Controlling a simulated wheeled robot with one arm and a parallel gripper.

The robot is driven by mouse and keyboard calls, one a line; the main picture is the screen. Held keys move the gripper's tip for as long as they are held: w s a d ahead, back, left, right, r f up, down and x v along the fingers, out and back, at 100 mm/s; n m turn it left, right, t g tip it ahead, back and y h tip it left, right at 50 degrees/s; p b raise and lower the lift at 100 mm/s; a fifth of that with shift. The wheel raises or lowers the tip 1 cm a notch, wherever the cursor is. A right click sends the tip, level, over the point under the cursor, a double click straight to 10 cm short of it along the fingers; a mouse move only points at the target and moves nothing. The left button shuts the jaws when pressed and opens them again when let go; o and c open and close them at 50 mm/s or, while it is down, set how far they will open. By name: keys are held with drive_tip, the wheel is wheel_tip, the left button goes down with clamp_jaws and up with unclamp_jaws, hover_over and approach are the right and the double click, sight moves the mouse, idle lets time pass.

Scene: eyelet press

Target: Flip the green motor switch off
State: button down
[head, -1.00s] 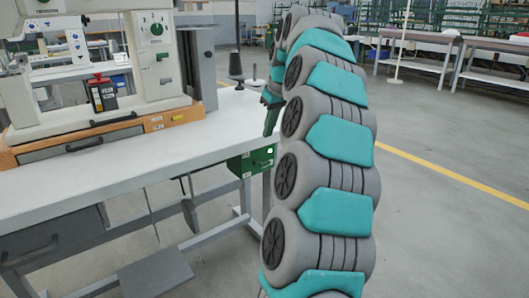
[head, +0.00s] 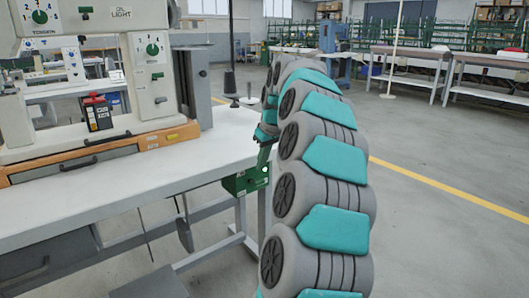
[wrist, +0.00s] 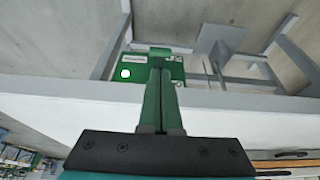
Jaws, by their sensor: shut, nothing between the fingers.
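The green motor switch box (head: 240,184) hangs under the right front edge of the white table. It also shows in the wrist view (wrist: 177,72), with a pale label and a round white spot on its face. A green tab stands out at its top in that view. My gripper (head: 262,160) is shut and empty, pointing down at the box. In the wrist view my closed fingers (wrist: 159,72) overlap the middle of the box and hide part of it. I cannot tell whether they touch it or which way the switch lies.
The white tabletop (head: 130,185) carries a sewing machine (head: 150,65) on a wooden base (head: 110,150). A dark thread stand (head: 230,80) rises behind. Table legs and bars lie below the box. Floor to the right of my arm is clear.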

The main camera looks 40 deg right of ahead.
sight(263, 182)
drive_tip(key=shift+x, duration=2)
drive_tip(key=shift+s+f+t+b, duration=0.3)
drive_tip(key=shift+t+b, duration=0.2)
drive_tip(key=shift+b, duration=0.3)
drive_tip(key=f+t+b, duration=0.1)
drive_tip(key=b, duration=0.2)
drive_tip(key=s+f+t+b, duration=0.1)
drive_tip(key=t+b, duration=0.1)
drive_tip(key=b, duration=0.1)
drive_tip(key=shift+s+f+b, duration=0.15)
drive_tip(key=shift+f+b, duration=0.15)
drive_tip(key=shift+b, duration=0.1)
drive_tip(key=t+b, duration=0.1)
drive_tip(key=b, duration=0.1)
drive_tip(key=f+t+b, duration=0.1)
drive_tip(key=b, duration=0.1)
drive_tip(key=t+b, duration=0.1)
drive_tip(key=b, duration=0.1)
drive_tip(key=shift+s+f+t, duration=0.25)
drive_tip(key=shift+s+t, duration=0.05)
drive_tip(key=shift+r, duration=0.15)
